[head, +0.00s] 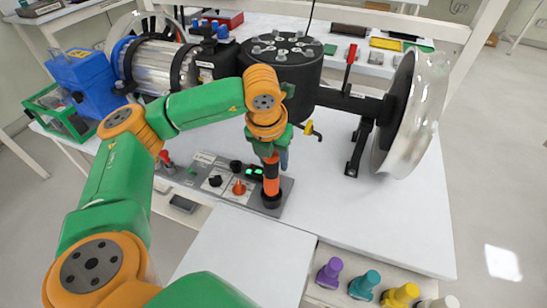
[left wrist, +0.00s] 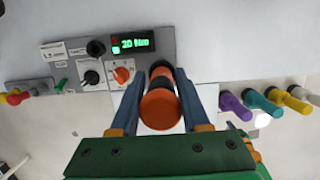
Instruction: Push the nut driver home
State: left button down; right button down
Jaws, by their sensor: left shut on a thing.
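The nut driver with an orange and black handle (head: 271,180) stands about upright at the right end of the grey control panel (head: 223,172). Its lower end is at a dark round base on the panel; I cannot tell how deep it sits. My left gripper (head: 272,156) comes down from above and is shut on the handle. In the left wrist view the orange handle (left wrist: 160,110) lies between the two blue fingers of my left gripper (left wrist: 161,84). The panel's green display (left wrist: 130,43) reads 20 Nm. My right gripper is not in view.
Purple, teal, yellow and white handles (head: 364,284) stand at the table's front edge. A black drum (head: 280,65) and a wheel rim (head: 415,115) on a black axle stand behind and right. A blue motor unit (head: 84,75) is at left. The white tabletop right of the panel is clear.

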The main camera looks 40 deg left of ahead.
pick_arm(q)
jog(key=shift+f, duration=0.15)
jog(key=shift+c, duration=1.5)
grip_release()
